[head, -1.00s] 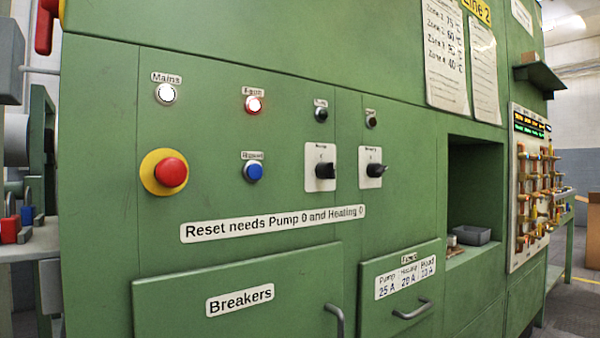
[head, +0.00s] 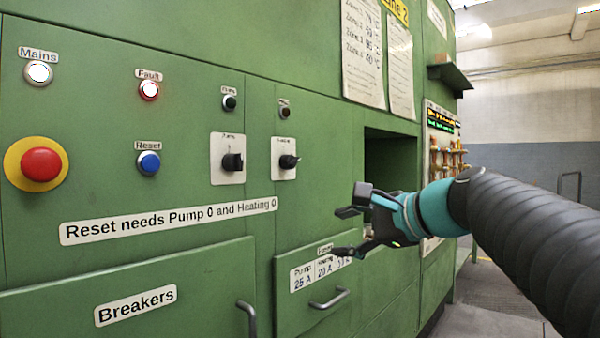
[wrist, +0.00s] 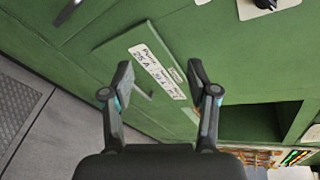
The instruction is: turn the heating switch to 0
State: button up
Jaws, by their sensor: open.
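The heating switch (head: 288,161) is a black knob on a white plate on the green cabinet, right of the pump switch (head: 233,162). Its handle appears to stick out to the right; its exact setting is too small to read. In the wrist view a black knob on a white plate, likely the heating switch (wrist: 265,4), is cut off at the top right. My gripper (head: 347,231) is open and empty, below and right of the heating switch, apart from it. In the wrist view my gripper (wrist: 158,75) has its fingers spread before the fuse drawer (wrist: 112,45).
The fuse drawer's handle (head: 329,299) and the breaker door's handle (head: 247,318) stick out below. A red emergency button (head: 41,164) and blue reset button (head: 149,163) are at the left. An open niche (head: 388,152) and a shelf (head: 455,76) lie right.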

aim_at(296, 163)
jog(key=w+r+m+t+y, duration=0.2)
jog(key=w+r+m+y, duration=0.25)
jog(key=r, duration=0.65)
jog(key=shift+n+h, duration=0.45)
jog(key=p+x, duration=0.1)
jog(key=x, duration=0.5)
jog(key=p+x, duration=0.1)
jog(key=x, duration=0.6)
jog(key=shift+w+r, duration=0.15)
jog(key=shift+w, duration=0.3)
grip_shut()
